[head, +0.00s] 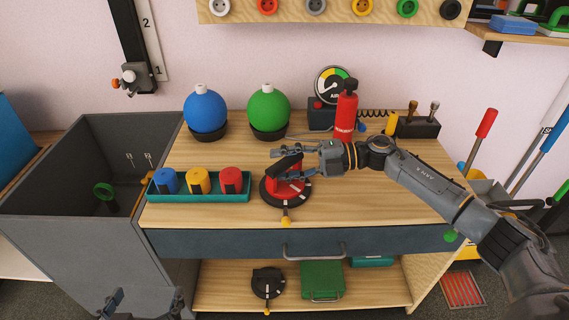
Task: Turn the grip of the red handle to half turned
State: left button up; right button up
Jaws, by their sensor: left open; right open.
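The red handle (282,184) stands on a dark round base with pale marks on the wooden worktop, with a black grip on top. A yellow knob (286,221) sticks out at the front of the base. My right gripper (274,164) comes in from the right with its fingers open at the black grip. One finger is behind the grip and the other is near its front side; I cannot tell whether they touch it. The gripper partly covers the handle. My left gripper (142,303) is open and empty at the bottom edge, in front of the bench.
A green tray (199,201) with blue, yellow and red pieces lies left of the handle. Blue (205,109) and green (269,107) balls and a red extinguisher (346,117) stand behind. A grey bin (60,235) is at left. The worktop's front right is clear.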

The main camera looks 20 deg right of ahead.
jog(key=v, duration=1.2)
jog(key=shift+s+f, duration=0.1)
